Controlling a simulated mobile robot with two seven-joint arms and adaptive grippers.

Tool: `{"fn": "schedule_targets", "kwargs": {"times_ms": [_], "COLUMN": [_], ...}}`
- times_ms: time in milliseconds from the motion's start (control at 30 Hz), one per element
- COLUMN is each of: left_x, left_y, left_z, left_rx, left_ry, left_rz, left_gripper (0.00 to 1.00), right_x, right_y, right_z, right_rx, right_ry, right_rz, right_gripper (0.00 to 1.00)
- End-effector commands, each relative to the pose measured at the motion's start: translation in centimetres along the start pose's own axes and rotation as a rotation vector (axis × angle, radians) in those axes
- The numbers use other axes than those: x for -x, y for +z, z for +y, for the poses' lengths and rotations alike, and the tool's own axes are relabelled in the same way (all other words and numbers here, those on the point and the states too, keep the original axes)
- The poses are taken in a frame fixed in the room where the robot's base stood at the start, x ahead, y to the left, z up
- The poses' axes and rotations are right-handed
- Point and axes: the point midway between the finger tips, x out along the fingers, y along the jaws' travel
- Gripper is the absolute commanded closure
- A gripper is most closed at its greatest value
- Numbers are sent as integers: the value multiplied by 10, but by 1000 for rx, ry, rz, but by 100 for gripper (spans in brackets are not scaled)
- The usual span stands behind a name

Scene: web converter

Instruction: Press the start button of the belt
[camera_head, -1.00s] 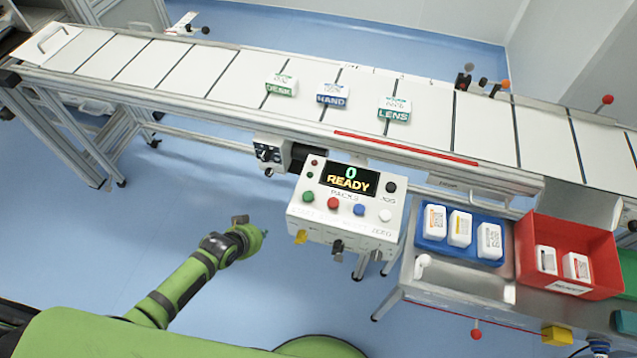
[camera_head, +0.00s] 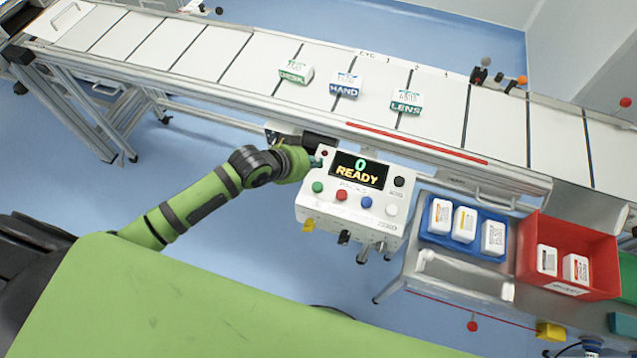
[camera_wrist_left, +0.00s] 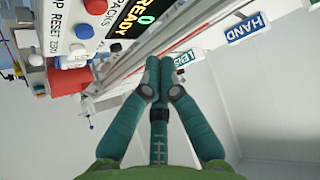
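The white control box (camera_head: 350,232) stands at the front of the belt (camera_head: 240,75). Its display (camera_head: 358,171) reads "0 READY". Below the display are a green button (camera_head: 317,187), a red button (camera_head: 341,195), a blue button (camera_head: 366,202) and a white button (camera_head: 391,209); their labels are too small to read in the head view. My left gripper (camera_head: 316,161) is at the box's upper left corner, above the green button. In the left wrist view its fingers (camera_wrist_left: 158,80) are together and empty, with the display (camera_wrist_left: 135,22) beyond. I cannot tell whether they touch the box. My right gripper is out of view.
Packs marked DESK (camera_head: 295,73), HAND (camera_head: 345,86) and LENS (camera_head: 406,102) lie on the belt. A blue tray (camera_head: 430,231) and a red bin (camera_head: 590,236) with white packs stand right of the box. A black knob (camera_head: 399,182) is at the box's right.

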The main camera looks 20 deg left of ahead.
Motion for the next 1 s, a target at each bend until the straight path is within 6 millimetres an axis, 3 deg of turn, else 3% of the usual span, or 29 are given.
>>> {"fn": "schedule_targets", "kwargs": {"times_ms": [367, 533, 733, 1000], "left_x": [-11, -27, -49, -62], "left_y": [12, 28, 50, 63], "left_z": [0, 0, 0, 0], "left_rx": [1, 1, 0, 1], "left_ry": [0, 0, 0, -1], "left_rz": [0, -1, 0, 0], "left_gripper": [100, 100, 100, 100], "right_x": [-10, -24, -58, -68], "right_y": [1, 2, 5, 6], "right_z": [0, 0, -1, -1], "right_rx": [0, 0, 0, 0], "right_ry": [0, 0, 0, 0], "right_rz": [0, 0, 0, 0], "right_gripper": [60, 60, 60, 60]}}
